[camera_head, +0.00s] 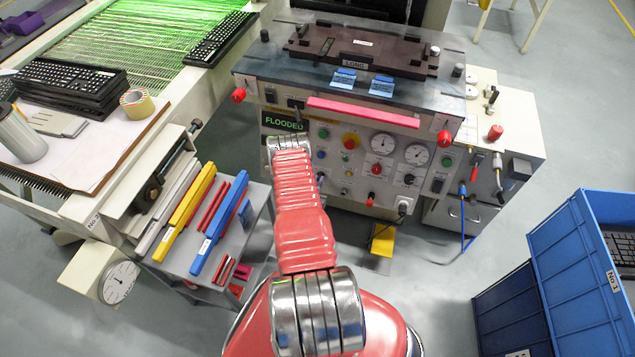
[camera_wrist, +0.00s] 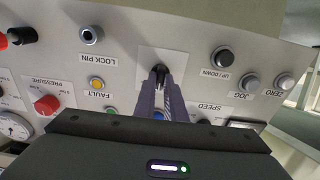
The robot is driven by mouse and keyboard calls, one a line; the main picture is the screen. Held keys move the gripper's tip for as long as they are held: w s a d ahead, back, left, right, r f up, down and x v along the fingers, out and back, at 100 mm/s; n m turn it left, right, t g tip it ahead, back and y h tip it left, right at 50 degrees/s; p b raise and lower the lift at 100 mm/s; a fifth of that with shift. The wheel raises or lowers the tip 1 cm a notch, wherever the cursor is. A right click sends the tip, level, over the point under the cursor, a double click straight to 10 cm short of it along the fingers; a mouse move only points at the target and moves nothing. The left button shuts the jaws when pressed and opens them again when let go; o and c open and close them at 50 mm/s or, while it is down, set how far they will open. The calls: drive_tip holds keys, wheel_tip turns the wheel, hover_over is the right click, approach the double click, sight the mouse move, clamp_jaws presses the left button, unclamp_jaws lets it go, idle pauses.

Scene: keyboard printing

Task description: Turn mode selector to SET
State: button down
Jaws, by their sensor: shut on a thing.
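The mode selector (camera_wrist: 160,69) is a small dark knob on a pale plate of the control panel, in the wrist view. My gripper (camera_wrist: 161,80) reaches up to it with two dark fingers, shut on the knob from either side. The fingers cover most of the knob, so its pointer and the position it is turned to cannot be read. No SET marking is legible. In the head view, my red arm stretches to the left part of the machine's front panel and hides the gripper and the selector.
Around the knob in the wrist view are the LOCK PIN socket (camera_wrist: 91,35), yellow FAULT light (camera_wrist: 97,83), red PRESSURE knob (camera_wrist: 47,105), and UP/DOWN button (camera_wrist: 223,57). A FLOODED display (camera_head: 283,122) and pink bar (camera_head: 362,113) are near my arm. A tool cart (camera_head: 228,225) stands left.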

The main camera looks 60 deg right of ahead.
drive_tip(key=n, duration=0.9)
drive_tip(key=shift+a+f, duration=0.1)
idle(0.5)
drive_tip(key=c, duration=1.8)
unclamp_jaws()
drive_tip(key=v, duration=1.3)
drive_tip(key=shift+s+a, duration=0.15)
drive_tip(key=shift+a, duration=0.15)
